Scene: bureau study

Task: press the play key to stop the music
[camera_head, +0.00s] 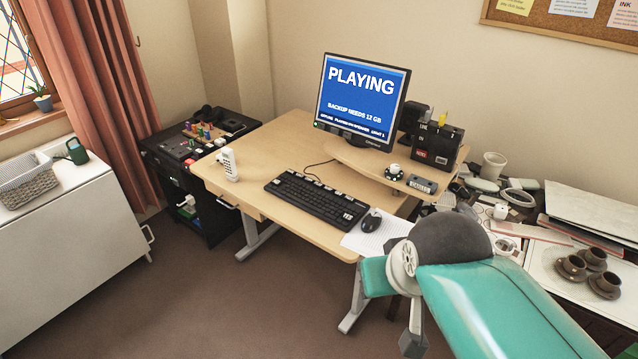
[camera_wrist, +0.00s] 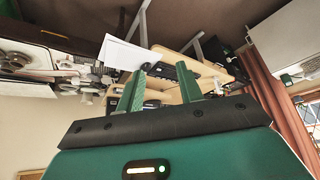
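The black keyboard (camera_head: 317,198) lies on the wooden desk (camera_head: 262,150). It has a row of pale keys along its far edge and a pale key marked YES at its right end. I cannot make out which key is play. The monitor (camera_head: 362,98) behind it shows PLAYING on a blue screen, with BACKUP NEEDS 12 GB below. In the wrist view, which looks upside down, my gripper (camera_wrist: 160,84) is open and empty, its two green fingers well apart. The desk and part of the dark keyboard (camera_wrist: 187,78) lie beyond the fingers, apart from them.
A mouse (camera_head: 371,222) and white paper (camera_head: 378,236) lie right of the keyboard. A white phone (camera_head: 229,164) stands at the desk's left. A raised shelf (camera_head: 372,163) holds small items. A cluttered table with brown cups (camera_head: 571,267) is at right. Floor (camera_head: 220,300) in front is clear.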

